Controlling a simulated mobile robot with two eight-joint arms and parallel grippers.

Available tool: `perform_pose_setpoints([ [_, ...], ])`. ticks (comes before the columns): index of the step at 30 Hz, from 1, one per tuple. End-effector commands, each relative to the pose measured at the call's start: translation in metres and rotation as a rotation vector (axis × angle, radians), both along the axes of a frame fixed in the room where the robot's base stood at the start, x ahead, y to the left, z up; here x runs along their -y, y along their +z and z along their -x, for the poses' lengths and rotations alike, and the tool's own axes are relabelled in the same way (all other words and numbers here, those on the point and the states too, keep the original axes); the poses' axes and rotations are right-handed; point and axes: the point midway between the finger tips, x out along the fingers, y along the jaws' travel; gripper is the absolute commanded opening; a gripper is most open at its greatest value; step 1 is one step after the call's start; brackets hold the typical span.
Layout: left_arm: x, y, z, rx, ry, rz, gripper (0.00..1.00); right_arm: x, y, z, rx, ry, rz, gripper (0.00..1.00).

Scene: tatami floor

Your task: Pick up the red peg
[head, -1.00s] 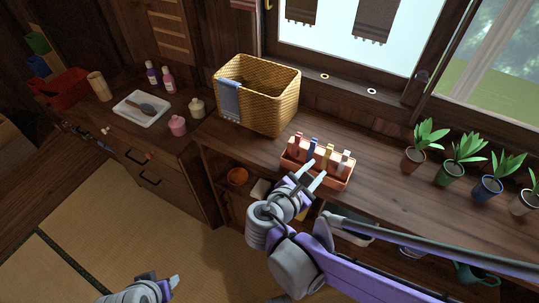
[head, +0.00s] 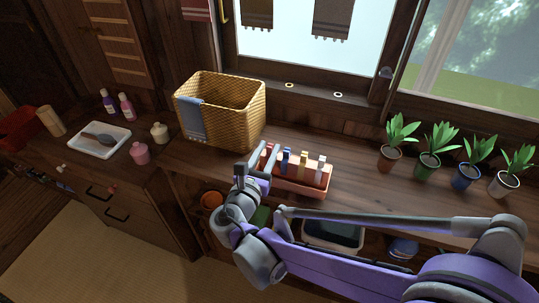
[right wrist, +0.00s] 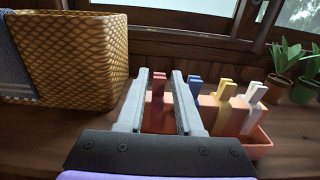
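The red peg (head: 269,150) stands upright at the left end of a terracotta holder (head: 312,192) on the wooden counter. A blue peg (head: 286,158), a yellow peg (head: 303,164) and a white peg (head: 321,169) stand to its right. My right gripper (head: 264,155) is open at the holder's left end. In the right wrist view, the red peg (right wrist: 158,84) shows between the two spread fingers of my right gripper (right wrist: 160,76), with a gap on each side. Its lower part is in the holder. My left gripper is out of view.
A wicker basket (head: 225,110) with a blue cloth stands just left of the holder. Several potted plants (head: 434,147) line the counter at the right. A white tray (head: 100,143) and pink and cream jars are at the left.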

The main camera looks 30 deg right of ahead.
Motion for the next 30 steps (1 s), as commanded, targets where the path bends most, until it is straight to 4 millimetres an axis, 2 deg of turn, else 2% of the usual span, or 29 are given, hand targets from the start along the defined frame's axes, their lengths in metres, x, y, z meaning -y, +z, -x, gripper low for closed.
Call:
perform_pose_setpoints([
  [4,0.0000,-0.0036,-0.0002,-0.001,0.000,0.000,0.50,0.0143,-0.0008,-0.0118,0.000,-0.003,0.000,0.35],
  [12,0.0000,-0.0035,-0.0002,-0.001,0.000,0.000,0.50,0.0166,-0.0002,-0.0143,0.000,0.000,-0.001,0.35],
  [14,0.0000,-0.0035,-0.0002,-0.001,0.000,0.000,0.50,0.0165,-0.0002,-0.0142,0.000,0.000,-0.001,0.26],
  [18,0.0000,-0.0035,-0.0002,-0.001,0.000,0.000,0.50,0.0164,-0.0002,-0.0142,0.000,0.000,-0.001,0.01],
  [30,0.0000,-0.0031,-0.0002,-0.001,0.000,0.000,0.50,0.0163,0.0005,-0.0140,0.000,0.000,-0.001,0.00],
])
